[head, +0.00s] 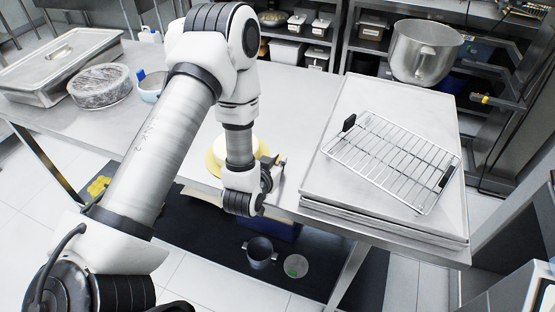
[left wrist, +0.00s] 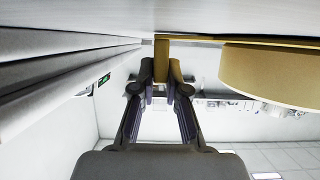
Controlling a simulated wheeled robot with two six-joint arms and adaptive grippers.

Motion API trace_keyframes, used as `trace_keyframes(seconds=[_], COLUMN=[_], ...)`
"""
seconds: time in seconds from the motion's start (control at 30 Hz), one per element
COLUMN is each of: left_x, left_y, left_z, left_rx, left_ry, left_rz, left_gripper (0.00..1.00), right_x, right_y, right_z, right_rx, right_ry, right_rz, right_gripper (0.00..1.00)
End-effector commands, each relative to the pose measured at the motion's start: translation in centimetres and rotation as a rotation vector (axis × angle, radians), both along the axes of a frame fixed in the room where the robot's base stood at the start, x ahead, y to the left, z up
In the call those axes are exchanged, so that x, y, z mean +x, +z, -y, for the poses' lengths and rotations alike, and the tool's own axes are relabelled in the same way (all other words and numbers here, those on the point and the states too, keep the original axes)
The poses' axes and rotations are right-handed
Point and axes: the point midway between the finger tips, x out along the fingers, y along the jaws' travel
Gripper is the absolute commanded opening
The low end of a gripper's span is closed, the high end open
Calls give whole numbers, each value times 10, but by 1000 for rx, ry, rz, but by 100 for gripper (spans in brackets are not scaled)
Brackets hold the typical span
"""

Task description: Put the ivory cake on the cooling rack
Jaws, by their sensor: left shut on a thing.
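The ivory cake (head: 220,148) sits on a round golden board (head: 211,166) on the steel table, partly hidden behind my left arm. My left gripper (head: 273,171) is just right of the cake, low over the table's front part. In the left wrist view, the gripper (left wrist: 161,75) is shut on a narrow golden tab (left wrist: 161,52). The cake's side (left wrist: 275,75) shows at the right there, apart from the fingers. The wire cooling rack (head: 392,163) with dark end grips lies empty to the right. My right gripper is not in view.
The rack rests on stacked steel trays (head: 350,212) at the table's right end. A steel mixer bowl (head: 424,52) stands behind them. A wrapped round item (head: 100,84), a lidded steel pan (head: 60,65) and a small tub are at the left. A pot (head: 260,252) is below the table.

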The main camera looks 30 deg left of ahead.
Motion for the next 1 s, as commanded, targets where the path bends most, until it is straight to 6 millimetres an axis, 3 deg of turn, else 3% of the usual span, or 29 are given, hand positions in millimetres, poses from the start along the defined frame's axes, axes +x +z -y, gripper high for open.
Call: trace_keyframes(seconds=[0.07,0.1,0.13,0.17,0.53,0.8,0.87,1.0], left_x=[0,0,0,0,-2,-48,-52,-63], left_y=[-1,-1,-1,-1,-7,19,32,35], left_z=[0,0,0,0,0,13,14,16], left_rx=[0,-1,-1,-1,0,-1,3,2], left_ry=[0,0,0,0,0,-1,-1,1], left_rz=[0,-2,-2,-1,-1,-2,-7,-7], left_gripper=[0,24,34,38,38,38,38,38], right_x=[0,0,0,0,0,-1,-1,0], right_y=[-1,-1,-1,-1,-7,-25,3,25], right_z=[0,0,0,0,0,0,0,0], right_rx=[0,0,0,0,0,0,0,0], right_ry=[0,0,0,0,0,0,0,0], right_rz=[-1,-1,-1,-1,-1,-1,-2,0], right_gripper=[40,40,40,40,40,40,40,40])
